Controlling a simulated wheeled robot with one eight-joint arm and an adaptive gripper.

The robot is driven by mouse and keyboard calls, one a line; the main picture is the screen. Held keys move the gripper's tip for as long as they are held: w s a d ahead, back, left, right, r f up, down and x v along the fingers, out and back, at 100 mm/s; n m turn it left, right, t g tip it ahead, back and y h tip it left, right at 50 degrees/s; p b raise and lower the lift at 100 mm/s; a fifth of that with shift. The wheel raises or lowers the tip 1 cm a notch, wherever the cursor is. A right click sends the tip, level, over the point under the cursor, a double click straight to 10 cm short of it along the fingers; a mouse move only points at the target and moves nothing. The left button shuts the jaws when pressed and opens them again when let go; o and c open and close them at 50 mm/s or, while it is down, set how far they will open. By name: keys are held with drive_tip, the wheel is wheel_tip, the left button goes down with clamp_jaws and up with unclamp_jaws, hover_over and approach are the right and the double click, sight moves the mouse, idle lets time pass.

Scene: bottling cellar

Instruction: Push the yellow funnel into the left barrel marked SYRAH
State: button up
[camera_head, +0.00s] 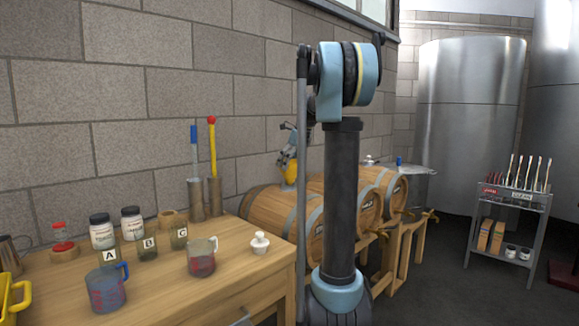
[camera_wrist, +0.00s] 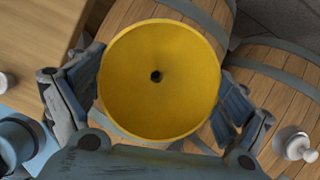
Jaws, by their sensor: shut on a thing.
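The yellow funnel (camera_wrist: 160,95) fills the middle of the wrist view, seen from above into its bowl with a dark hole at the centre. My gripper (camera_wrist: 165,92) has one finger on each side of the funnel and is shut on it. In the head view the funnel (camera_head: 290,172) shows at my gripper (camera_head: 290,150), above the left barrel (camera_head: 263,207). The funnel hides the barrel top beneath it in the wrist view, so I cannot tell whether its spout is in the hole. No SYRAH marking is readable; my arm covers part of the barrels.
More barrels (camera_head: 388,187) stand to the right on a wooden rack, one with a white stopper (camera_wrist: 295,145). The wooden table (camera_head: 225,268) at left holds jugs, jars, labelled glasses and a white stopper (camera_head: 260,243). A brick wall is close behind. A trolley (camera_head: 510,210) stands at right.

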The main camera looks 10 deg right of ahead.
drive_tip(key=shift+f, duration=1.1)
idle(0.4)
drive_tip(key=o, duration=0.7)
drive_tip(key=shift+r, duration=4)
